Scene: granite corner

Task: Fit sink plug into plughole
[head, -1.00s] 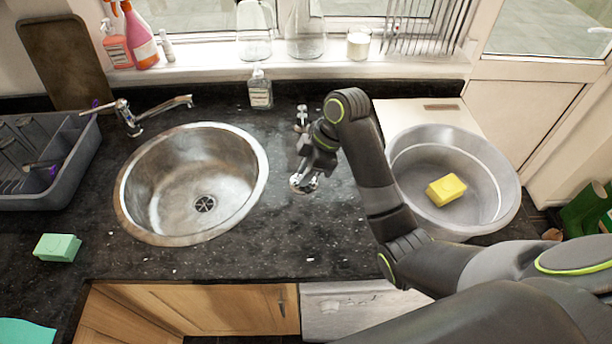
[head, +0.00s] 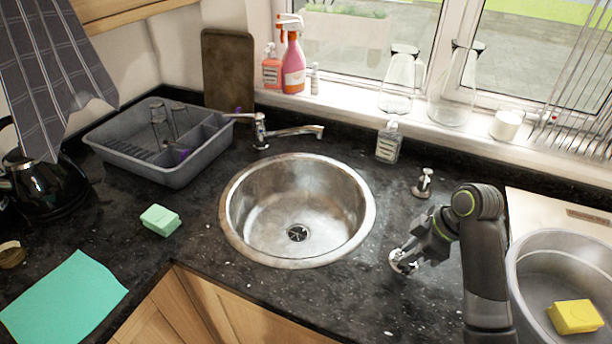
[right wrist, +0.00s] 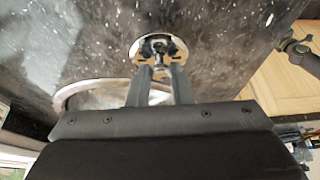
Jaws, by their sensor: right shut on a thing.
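The sink plug (head: 401,262) is a round shiny metal disc with a stem, on or just above the worktop to the right of the sink. My right gripper (head: 412,250) is shut on its stem; the right wrist view shows the plug (right wrist: 150,46) at the fingertips (right wrist: 159,72). Whether the disc touches the worktop I cannot tell. The plughole (head: 297,233) is a dark round drain at the bottom of the round steel sink (head: 262,190), and nothing covers it. My left gripper is not in view.
A small metal knobbed piece (head: 423,184) stands behind my gripper. The tap (head: 262,130) and a soap bottle (head: 388,143) stand behind the sink. A grey basin (head: 535,285) with a yellow sponge (head: 575,316) is at right. A green sponge (head: 160,220) lies left of the sink.

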